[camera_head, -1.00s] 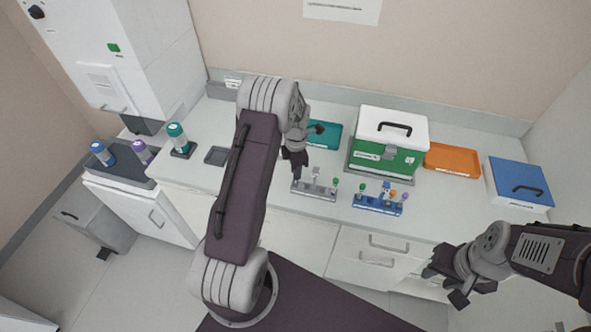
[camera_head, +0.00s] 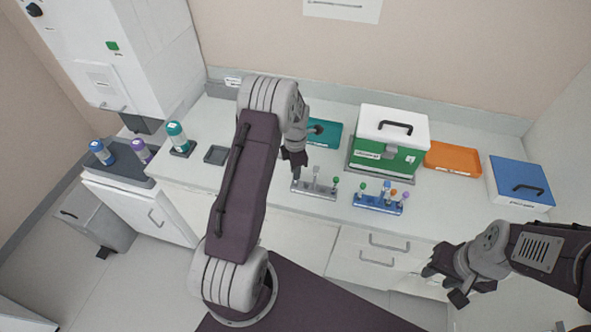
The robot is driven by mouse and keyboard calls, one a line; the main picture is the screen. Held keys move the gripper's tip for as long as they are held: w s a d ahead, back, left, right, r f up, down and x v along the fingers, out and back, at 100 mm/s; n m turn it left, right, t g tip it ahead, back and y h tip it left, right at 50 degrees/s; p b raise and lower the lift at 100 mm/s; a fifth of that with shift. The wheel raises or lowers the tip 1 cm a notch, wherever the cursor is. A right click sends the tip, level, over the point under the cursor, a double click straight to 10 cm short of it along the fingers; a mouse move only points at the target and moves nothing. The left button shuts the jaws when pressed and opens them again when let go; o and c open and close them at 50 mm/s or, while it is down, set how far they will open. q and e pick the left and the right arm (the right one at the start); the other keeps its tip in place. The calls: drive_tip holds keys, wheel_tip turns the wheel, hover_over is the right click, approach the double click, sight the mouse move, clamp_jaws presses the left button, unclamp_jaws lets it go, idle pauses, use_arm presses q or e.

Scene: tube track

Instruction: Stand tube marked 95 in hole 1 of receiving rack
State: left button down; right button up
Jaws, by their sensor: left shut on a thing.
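My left gripper (camera_head: 295,164) is over the left end of a grey rack (camera_head: 318,193) on the bench. It is shut on a tube that its fingers mostly hide; the tube's mark cannot be read. To the right, a blue rack (camera_head: 375,207) holds several tubes with green, blue, orange and purple caps. Tube and hole numbers are too small to read. My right gripper (camera_head: 445,285) is open and empty in front of the bench.
Behind the racks are a teal tray (camera_head: 328,140), a green box with white lid (camera_head: 385,155), an orange tray (camera_head: 452,159) and a blue-lidded box (camera_head: 520,183). At left stand a teal-capped bottle (camera_head: 177,136) and a small dark tray (camera_head: 216,154). The bench right of the blue rack is clear.

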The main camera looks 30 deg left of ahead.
use_arm(q)
drive_tip(key=shift+f, duration=0.15)
drive_tip(key=shift+f+b, duration=0.4)
drive_tip(key=shift+f, duration=0.05)
drive_tip(key=shift+f, duration=0.1)
drive_tip(key=shift+f+b, duration=0.45)
drive_tip(key=shift+f, duration=0.1)
idle(0.3)
drive_tip(key=c, duration=1.3)
unclamp_jaws()
drive_tip(key=shift+o, duration=0.2)
drive_tip(key=shift+r, duration=0.1)
